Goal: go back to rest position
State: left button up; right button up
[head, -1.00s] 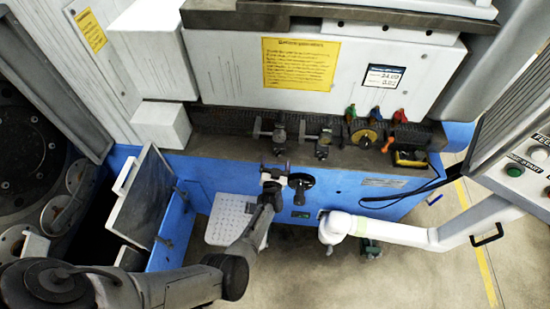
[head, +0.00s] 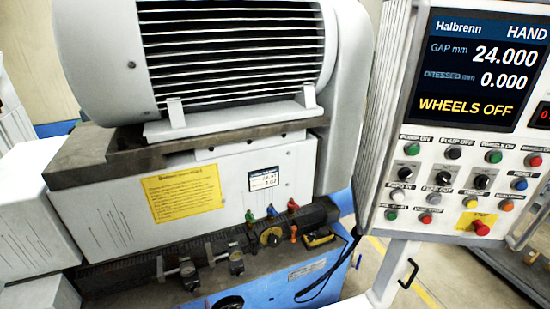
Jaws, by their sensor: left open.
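Only a small sliver of my left gripper (head: 207,304) shows at the bottom edge of the head view, beside the black handwheel (head: 229,302) on the machine's blue front. It is open. The rest of it and its arm lie below the picture. My right gripper is not in view.
The grinder's big ribbed motor housing (head: 215,55) fills the upper middle. The control panel (head: 455,165) stands at the right, its screen (head: 478,72) reading WHEELS OFF. Coloured valves (head: 271,211) and a yellow-black device (head: 319,239) sit on the ledge. Floor shows at the lower right.

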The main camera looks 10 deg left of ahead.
pick_arm(q)
jog(key=d+f+g+h, duration=0.3)
jog(key=f+h, duration=0.2)
jog(key=f, duration=0.1)
notch_tip(320, 180, up, 14)
jog(key=w+g+h, duration=0.2)
jog(key=g+h, duration=0.1)
jog(key=h, duration=0.1)
jog(key=s+d+r+m+g+p, duration=0.2)
jog(key=s+d+r, duration=0.2)
jog(key=s+r, duration=0.75)
jog(key=s+d+r+m+p, duration=0.1)
jog(key=s+d+r, duration=0.15)
jog(key=s, duration=0.45)
jog(key=s+d+r+m+p, duration=0.1)
jog(key=s+d+m, duration=0.15)
jog(key=s, duration=0.35)
jog(key=s+f+g+p, duration=0.1)
jog(key=s+f, duration=0.2)
jog(key=s, duration=0.4)
jog(key=s+d+f+g+p, duration=0.1)
jog(key=s+f+g, duration=0.1)
jog(key=s, duration=0.6)
jog(key=shift+d+f+m+g+h, duration=0.3)
jog(key=shift+f+m+h, duration=0.1)
jog(key=shift+f, duration=0.4)
